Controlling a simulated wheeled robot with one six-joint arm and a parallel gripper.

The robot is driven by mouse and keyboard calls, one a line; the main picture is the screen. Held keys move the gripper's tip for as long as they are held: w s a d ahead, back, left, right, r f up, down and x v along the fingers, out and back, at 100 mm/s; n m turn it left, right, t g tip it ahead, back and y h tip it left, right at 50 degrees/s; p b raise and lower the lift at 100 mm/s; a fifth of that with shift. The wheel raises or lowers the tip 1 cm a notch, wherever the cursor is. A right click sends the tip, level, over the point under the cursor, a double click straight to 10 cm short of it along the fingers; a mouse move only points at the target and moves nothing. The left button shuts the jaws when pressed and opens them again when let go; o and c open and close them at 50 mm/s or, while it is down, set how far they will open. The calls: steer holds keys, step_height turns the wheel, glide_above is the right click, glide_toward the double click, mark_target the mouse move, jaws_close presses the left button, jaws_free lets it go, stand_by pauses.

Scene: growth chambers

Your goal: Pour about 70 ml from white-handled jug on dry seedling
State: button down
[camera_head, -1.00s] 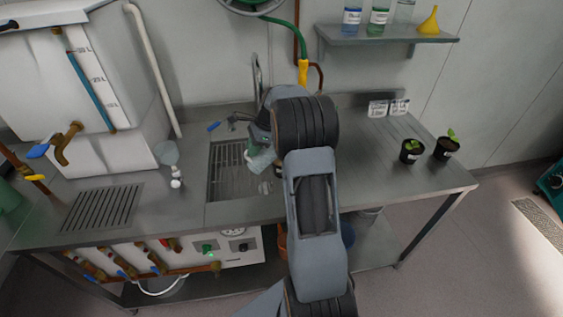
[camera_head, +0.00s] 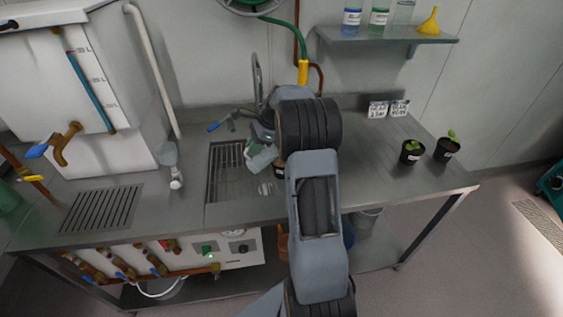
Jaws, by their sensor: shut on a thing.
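My gripper (camera_head: 262,134) is over the right side of the sink, partly hidden by my arm. It is shut on a clear, pale jug (camera_head: 261,160), which hangs tilted there. The jug's handle is hidden, so its colour and the water level cannot be told. A small dark pot (camera_head: 280,171) shows partly beside the jug, mostly behind my arm; its plant is not clearly visible. Two black pots with green seedlings, a left one (camera_head: 410,157) and a right one (camera_head: 446,154), stand upright on the right of the counter. Which soil is dry cannot be told.
Another clear vessel (camera_head: 168,155) with a white part stands left of the sink (camera_head: 225,188). A small clear item (camera_head: 265,188) lies at the sink's right edge. Two label cards (camera_head: 388,109) stand at the back. The counter (camera_head: 380,180) between arm and seedlings is clear.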

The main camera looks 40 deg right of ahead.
steer(key=shift+s+d+t+y+p, duration=0.1)
steer(key=shift+d+t+y+p, duration=0.3)
steer(key=shift+y, duration=0.3)
stand_by(1.9)
steer(key=shift+s+d+r+y, duration=0.1)
steer(key=shift+d+r+y, duration=0.1)
steer(key=shift+d+y, duration=0.2)
stand_by(1.2)
steer(key=a+h, duration=0.1)
steer(key=h, duration=0.1)
steer(key=a+f+g+h, duration=0.1)
steer(key=shift+w+a+h, duration=0.3)
steer(key=shift+a, duration=0.05)
steer(key=shift+w+a+f+h+p, duration=0.15)
steer(key=shift+f+h+p, duration=0.1)
steer(key=shift+h+p, duration=0.2)
steer(key=shift+f, duration=0.15)
steer(key=shift+a+g+h+p, duration=0.2)
steer(key=shift+g+h+p, duration=0.1)
steer(key=shift+h+p, duration=0.3)
steer(key=shift+w+a+f+h, duration=0.15)
steer(key=shift+a+f+h, duration=0.1)
steer(key=shift+f, duration=0.3)
